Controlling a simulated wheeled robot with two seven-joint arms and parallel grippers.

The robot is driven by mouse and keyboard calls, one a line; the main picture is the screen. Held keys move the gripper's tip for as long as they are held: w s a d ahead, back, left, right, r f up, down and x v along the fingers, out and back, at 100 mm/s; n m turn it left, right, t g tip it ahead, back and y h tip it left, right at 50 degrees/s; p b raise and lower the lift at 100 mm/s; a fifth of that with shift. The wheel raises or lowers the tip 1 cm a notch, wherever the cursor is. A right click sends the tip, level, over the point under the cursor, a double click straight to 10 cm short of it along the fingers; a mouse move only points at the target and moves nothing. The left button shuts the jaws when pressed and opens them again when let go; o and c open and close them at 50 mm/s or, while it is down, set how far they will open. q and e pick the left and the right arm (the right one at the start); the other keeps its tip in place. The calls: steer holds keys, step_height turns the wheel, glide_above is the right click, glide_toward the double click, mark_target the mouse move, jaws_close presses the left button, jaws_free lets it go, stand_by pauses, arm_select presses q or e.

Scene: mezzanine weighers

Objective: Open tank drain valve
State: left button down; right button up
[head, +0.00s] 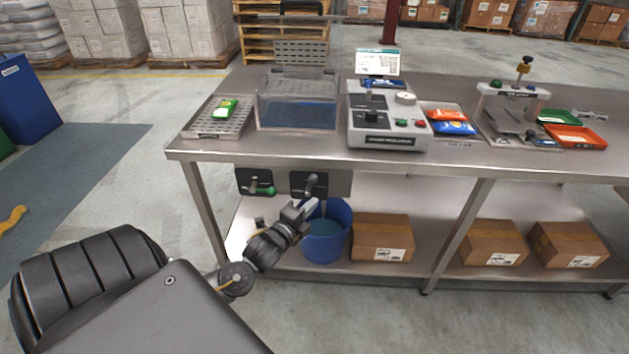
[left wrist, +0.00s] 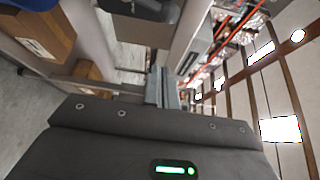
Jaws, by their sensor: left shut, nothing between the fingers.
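The tank (head: 297,112) is a clear box with blue water on the steel table. Below the table's front edge hang two dark valve plates: one with a green handle (head: 264,190), one with a grey lever (head: 311,183) above the blue bucket (head: 327,247). I cannot tell from the picture which one drains the tank. My left gripper (head: 307,207) is shut and empty, just below the grey lever and near the bucket's rim; contact is unclear. In the left wrist view its fingers (left wrist: 163,86) are together, with a dark plate (left wrist: 142,24) beyond them. My right gripper is out of view.
The steel table (head: 270,157) carries a slotted tray (head: 218,118) with a green packet, a control box (head: 388,130) and a press (head: 512,105). Cardboard boxes (head: 382,238) stand on the lower shelf. Table legs (head: 458,235) flank the space.

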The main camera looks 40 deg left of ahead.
mark_target(311, 184)
arm_select(q)
steer(key=w+a+p, duration=0.1)
steer(key=w+a, duration=0.3)
steer(key=w, duration=0.4)
steer(key=shift+f+p, duration=0.3)
steer(key=shift+p, duration=0.05)
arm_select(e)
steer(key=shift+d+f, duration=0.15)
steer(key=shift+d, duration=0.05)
